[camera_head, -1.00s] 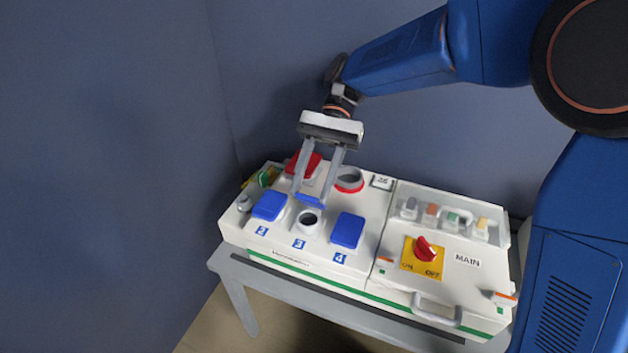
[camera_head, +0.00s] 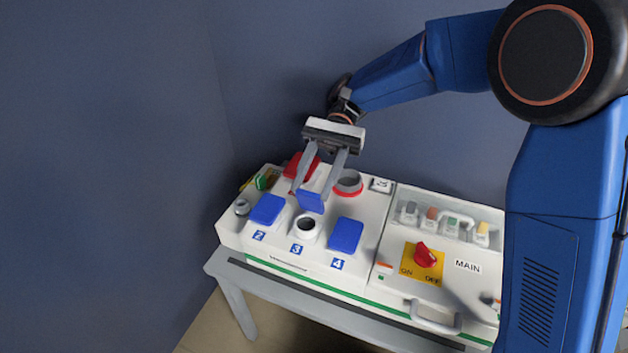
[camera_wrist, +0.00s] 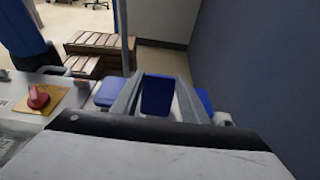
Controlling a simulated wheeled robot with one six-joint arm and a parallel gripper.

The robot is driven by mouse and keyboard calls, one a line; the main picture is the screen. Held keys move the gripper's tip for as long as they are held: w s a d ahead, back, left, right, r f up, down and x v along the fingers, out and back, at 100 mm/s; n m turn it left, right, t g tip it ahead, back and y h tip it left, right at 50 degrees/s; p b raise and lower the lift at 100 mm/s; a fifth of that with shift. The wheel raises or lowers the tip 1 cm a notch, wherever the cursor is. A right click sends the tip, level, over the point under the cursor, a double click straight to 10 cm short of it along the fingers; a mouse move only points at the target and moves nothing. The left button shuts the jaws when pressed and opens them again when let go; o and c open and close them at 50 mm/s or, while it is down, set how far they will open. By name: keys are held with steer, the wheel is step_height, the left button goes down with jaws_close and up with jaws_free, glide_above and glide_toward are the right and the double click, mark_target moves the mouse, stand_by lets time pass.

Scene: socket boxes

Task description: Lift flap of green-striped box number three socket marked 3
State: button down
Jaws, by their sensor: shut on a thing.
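The green-striped box (camera_head: 290,262) stands on a grey table. Socket 3 (camera_head: 306,227), above the blue label 3 (camera_head: 296,249), has its white round opening uncovered. Its blue flap (camera_head: 312,203) stands raised behind the opening. My gripper (camera_head: 311,191) is shut on this flap, with one finger at each side. In the wrist view the flap (camera_wrist: 156,97) shows between the two fingers (camera_wrist: 157,100). The flap's hinge is not clear.
Blue flaps of socket 2 (camera_head: 267,210) and socket 4 (camera_head: 346,235) lie closed at either side. A red flap (camera_head: 301,168) and a red-ringed socket (camera_head: 348,184) are behind. A red switch (camera_head: 426,254) is to the right. Walls stand close behind and left.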

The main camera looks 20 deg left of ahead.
steer(key=c, duration=1.1)
jaws_free()
